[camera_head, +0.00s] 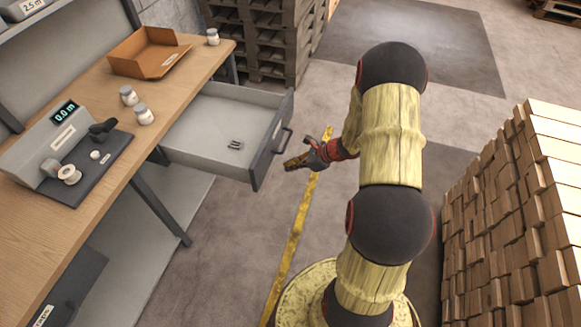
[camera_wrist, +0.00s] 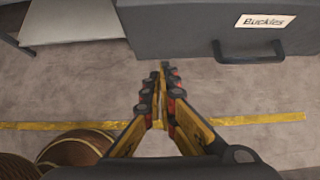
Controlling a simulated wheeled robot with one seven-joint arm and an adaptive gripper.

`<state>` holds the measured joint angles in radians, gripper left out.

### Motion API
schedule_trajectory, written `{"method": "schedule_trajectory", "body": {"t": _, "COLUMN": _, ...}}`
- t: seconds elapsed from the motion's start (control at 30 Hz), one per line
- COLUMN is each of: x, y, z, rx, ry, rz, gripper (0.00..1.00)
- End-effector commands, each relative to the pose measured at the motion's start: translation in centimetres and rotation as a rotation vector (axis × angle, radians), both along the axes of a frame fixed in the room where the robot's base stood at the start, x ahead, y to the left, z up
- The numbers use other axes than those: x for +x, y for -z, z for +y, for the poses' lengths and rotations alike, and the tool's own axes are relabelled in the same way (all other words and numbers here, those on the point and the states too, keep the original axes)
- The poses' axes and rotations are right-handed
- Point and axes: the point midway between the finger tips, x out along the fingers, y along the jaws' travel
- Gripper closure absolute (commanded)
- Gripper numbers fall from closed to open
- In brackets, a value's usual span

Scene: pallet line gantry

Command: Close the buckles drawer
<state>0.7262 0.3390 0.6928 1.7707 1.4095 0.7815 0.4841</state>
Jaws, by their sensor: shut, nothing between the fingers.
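The buckles drawer (camera_head: 206,122) is pulled out from under the wooden workbench in the head view. A small dark buckle (camera_head: 235,145) lies inside it. Its dark front panel shows in the wrist view (camera_wrist: 180,35), with a label (camera_wrist: 265,21) reading "Buckles" and a dark bar handle (camera_wrist: 249,52). The handle (camera_head: 283,140) also shows in the head view. My gripper (camera_head: 290,164) is just outside the drawer front, near the handle. In the wrist view my gripper (camera_wrist: 162,70) is shut and empty, its fingertips left of the handle and apart from it.
The workbench (camera_head: 62,215) holds an orange tray (camera_head: 147,53), several small white jars and a grey device with a display (camera_head: 62,141). A bench leg (camera_head: 160,211) stands below. Stacked wooden blocks (camera_head: 520,210) stand at right. Floor in front of the drawer is clear.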

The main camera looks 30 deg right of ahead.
Motion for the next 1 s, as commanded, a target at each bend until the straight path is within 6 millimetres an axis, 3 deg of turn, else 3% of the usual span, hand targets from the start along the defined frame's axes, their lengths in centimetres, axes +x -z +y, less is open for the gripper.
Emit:
{"method": "schedule_trajectory", "body": {"t": 0.03, "x": 0.6, "y": 1.2, "z": 0.6, "rx": 0.001, "ry": -0.004, "rz": 0.002, "gripper": 1.0}}
{"method": "schedule_trajectory", "body": {"t": 0.3, "x": 3.5, "y": 4.9, "z": 2.9, "rx": -0.001, "ry": -0.005, "rz": 0.0, "gripper": 1.0}}
{"method": "schedule_trajectory", "body": {"t": 0.6, "x": 6.3, "y": 4.6, "z": 5.0, "rx": -0.001, "ry": -0.004, "rz": -0.001, "gripper": 1.0}}
{"method": "schedule_trajectory", "body": {"t": 1.0, "x": 6.6, "y": 4.4, "z": 5.2, "rx": -0.001, "ry": -0.003, "rz": -0.001, "gripper": 1.0}}
